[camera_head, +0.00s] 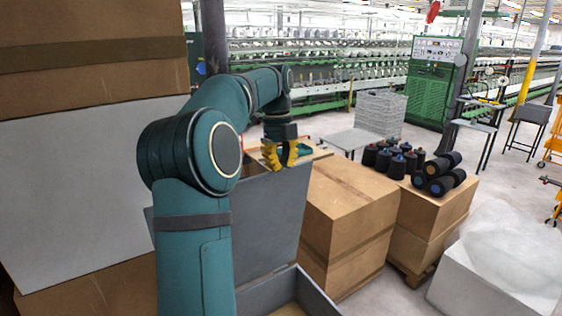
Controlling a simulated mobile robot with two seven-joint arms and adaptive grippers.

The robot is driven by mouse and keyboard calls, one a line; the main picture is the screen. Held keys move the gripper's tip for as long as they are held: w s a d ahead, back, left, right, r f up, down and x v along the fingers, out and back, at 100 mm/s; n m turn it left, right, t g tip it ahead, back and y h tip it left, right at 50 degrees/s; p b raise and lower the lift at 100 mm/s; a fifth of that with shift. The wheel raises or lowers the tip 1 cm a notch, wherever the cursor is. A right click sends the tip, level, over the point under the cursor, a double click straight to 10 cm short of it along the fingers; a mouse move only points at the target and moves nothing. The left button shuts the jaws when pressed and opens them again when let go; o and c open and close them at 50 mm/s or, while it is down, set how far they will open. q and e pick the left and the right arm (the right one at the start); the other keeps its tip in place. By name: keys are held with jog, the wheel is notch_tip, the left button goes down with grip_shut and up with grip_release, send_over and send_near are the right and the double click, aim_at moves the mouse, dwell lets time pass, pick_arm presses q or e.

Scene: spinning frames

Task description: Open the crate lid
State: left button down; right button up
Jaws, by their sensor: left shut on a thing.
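The grey crate (313,293) is at the bottom centre, partly hidden behind my left arm. Its grey lid (275,222) stands raised and roughly upright at the far side of the crate, and the crate's opening shows at the bottom edge of the view. My left gripper (279,156), with yellow fingers, is at the lid's top edge and shut on it. My left arm covers the left part of the lid and crate. My right gripper is not in view.
Large cardboard boxes (347,212) stand right behind the lid. Another box (432,207) carries several dark yarn spools. A box stack (95,70) and a pale panel (75,190) fill the left. A white wrapped block (505,260) is at lower right. Spinning machines line the back.

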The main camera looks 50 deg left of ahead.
pick_arm(q)
notch_tip(320, 180, up, 8)
jog(key=shift+a+f, duration=0.25)
jog(key=shift+a, duration=0.2)
dwell(0.3)
